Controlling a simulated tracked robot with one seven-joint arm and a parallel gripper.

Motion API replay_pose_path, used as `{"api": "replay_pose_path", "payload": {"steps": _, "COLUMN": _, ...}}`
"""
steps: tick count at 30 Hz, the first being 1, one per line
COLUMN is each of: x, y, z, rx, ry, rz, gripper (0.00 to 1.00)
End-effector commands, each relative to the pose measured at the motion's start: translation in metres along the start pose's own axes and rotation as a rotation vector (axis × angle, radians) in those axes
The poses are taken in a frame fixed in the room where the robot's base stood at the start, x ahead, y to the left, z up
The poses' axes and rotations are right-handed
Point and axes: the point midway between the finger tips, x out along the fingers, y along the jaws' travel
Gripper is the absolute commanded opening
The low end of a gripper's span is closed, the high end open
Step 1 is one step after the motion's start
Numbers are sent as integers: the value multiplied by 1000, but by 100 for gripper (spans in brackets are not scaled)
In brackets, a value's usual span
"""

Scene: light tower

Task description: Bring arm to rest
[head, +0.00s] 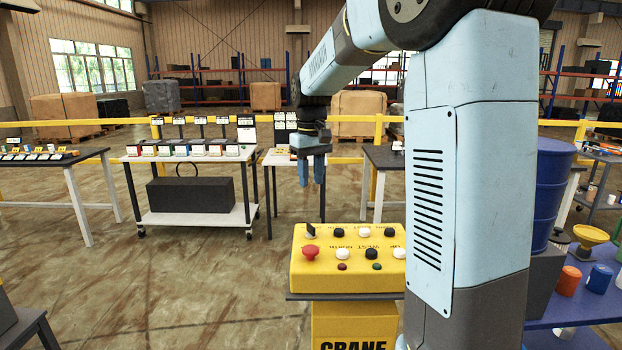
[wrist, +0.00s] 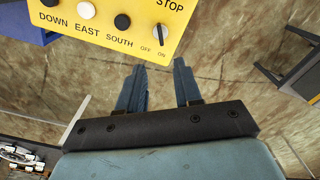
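My gripper (head: 311,178) hangs from my raised blue arm in the head view, fingers pointing down. It is in the air above the yellow crane control box (head: 300,276), and appears apart from it. In the wrist view my gripper (wrist: 159,66) has its two fingers spread apart, with only floor between them, so it is open and empty. The control box also shows at the top of the wrist view (wrist: 105,38), with buttons and a small OFF/ON switch (wrist: 160,33). My arm hides the box's right end in the head view.
A table with a row of small boxes (head: 190,158) stands behind at the left, beside a dark-topped table (head: 80,158). A blue drum (head: 548,195) and a blue bench (head: 590,304) with cups and a yellow funnel (head: 590,234) stand at right. Floor at left front is mostly clear.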

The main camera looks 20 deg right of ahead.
Motion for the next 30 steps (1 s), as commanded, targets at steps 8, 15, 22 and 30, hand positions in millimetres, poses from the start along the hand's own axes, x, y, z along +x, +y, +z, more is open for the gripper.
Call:
{"api": "replay_pose_path", "payload": {"steps": 8, "x": -2, "y": -1, "z": 4, "rx": 3, "ry": 7, "rz": 1, "gripper": 34}}
{"api": "replay_pose_path", "payload": {"steps": 15, "x": -20, "y": -9, "z": 49, "rx": 36, "ry": 82, "rz": 8, "gripper": 34}}
{"api": "replay_pose_path", "payload": {"steps": 22, "x": -32, "y": -22, "z": 108, "rx": 81, "ry": 180, "rz": 19, "gripper": 34}}
{"api": "replay_pose_path", "payload": {"steps": 30, "x": -32, "y": -38, "z": 174, "rx": 132, "ry": 294, "rz": 32, "gripper": 34}}
